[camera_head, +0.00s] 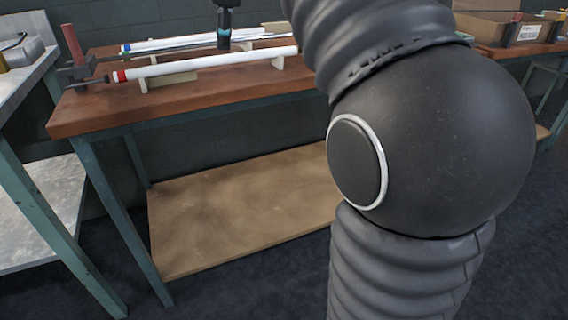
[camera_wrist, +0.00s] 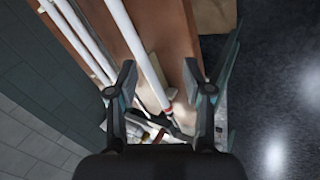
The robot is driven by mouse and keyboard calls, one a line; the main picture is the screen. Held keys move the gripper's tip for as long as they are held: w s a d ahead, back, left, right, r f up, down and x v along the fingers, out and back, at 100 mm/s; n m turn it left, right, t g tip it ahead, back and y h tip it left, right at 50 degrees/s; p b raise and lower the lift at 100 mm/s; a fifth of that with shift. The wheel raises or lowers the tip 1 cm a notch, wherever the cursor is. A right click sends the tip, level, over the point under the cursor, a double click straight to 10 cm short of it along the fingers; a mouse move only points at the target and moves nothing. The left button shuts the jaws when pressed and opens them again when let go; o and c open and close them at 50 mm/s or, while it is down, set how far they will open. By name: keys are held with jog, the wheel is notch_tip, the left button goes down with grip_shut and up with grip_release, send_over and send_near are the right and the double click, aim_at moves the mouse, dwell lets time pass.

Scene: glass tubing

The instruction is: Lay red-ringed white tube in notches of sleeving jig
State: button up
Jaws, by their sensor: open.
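The white tube (camera_head: 215,61) with a red ring (camera_head: 121,76) at its left end lies lengthwise along the front of the wooden bench. It appears to rest on the cream upright supports of the jig (camera_head: 168,79), near both its ends; the notch contact is too small to tell. My gripper (camera_head: 224,42) is above and behind the tube, pointing down. In the wrist view my gripper (camera_wrist: 159,66) is open, and the white tube (camera_wrist: 136,42) runs between its two fingers in the picture, with nothing gripped.
More tubes (camera_head: 185,40), one with a blue end, lie behind on the bench (camera_head: 75,116). A dark rod on a stand with a red post (camera_head: 73,45) is at the tube's left end. Boxes (camera_head: 486,28) stand on another bench at right.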

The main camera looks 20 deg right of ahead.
jog(key=s+f+m, duration=1.4)
jog(key=s+f, duration=1.4)
jog(key=shift+g, duration=0.4)
